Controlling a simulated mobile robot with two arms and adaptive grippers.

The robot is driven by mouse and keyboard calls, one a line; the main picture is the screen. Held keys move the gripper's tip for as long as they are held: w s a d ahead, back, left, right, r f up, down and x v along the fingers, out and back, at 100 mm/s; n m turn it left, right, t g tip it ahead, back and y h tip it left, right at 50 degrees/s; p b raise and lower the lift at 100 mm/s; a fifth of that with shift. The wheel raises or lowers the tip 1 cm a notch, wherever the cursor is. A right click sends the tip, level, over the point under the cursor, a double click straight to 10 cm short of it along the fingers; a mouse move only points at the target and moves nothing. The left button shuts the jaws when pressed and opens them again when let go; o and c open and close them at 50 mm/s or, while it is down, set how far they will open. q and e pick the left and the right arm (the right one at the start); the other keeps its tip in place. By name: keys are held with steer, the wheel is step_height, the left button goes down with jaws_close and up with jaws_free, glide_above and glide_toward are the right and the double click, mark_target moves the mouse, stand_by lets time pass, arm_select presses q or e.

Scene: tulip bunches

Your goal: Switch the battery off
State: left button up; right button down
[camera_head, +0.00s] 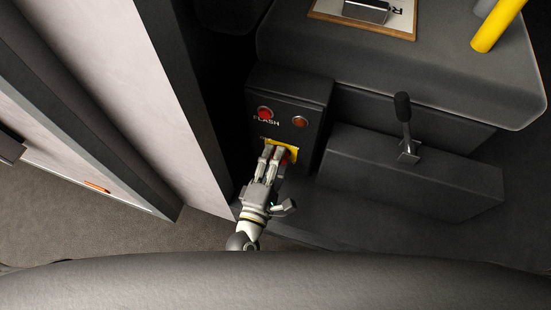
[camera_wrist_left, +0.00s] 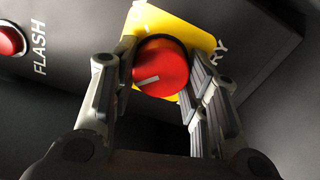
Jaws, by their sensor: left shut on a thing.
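The battery switch is a red round knob (camera_wrist_left: 160,68) with a white mark, on a yellow plate (camera_wrist_left: 192,32) in the left wrist view. Part of the lettering "RY" shows beside it. In the head view the yellow plate (camera_head: 285,147) sits low on a dark panel box, and the knob is mostly hidden by my gripper. My left gripper (camera_head: 271,152) reaches the knob, with one finger on each side of it. It is shut on the knob; the fingers also show in the left wrist view (camera_wrist_left: 162,80). My right gripper is not in view.
A red button (camera_head: 265,113) labelled FLASH and an orange-red button (camera_head: 300,122) sit above the plate on the dark box (camera_head: 290,88). A black-knobbed lever (camera_head: 405,125) stands to the right. A pale wall panel (camera_head: 150,90) is close on the left.

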arm_select(q)
steer(key=o, duration=1)
steer(key=v, duration=1.2)
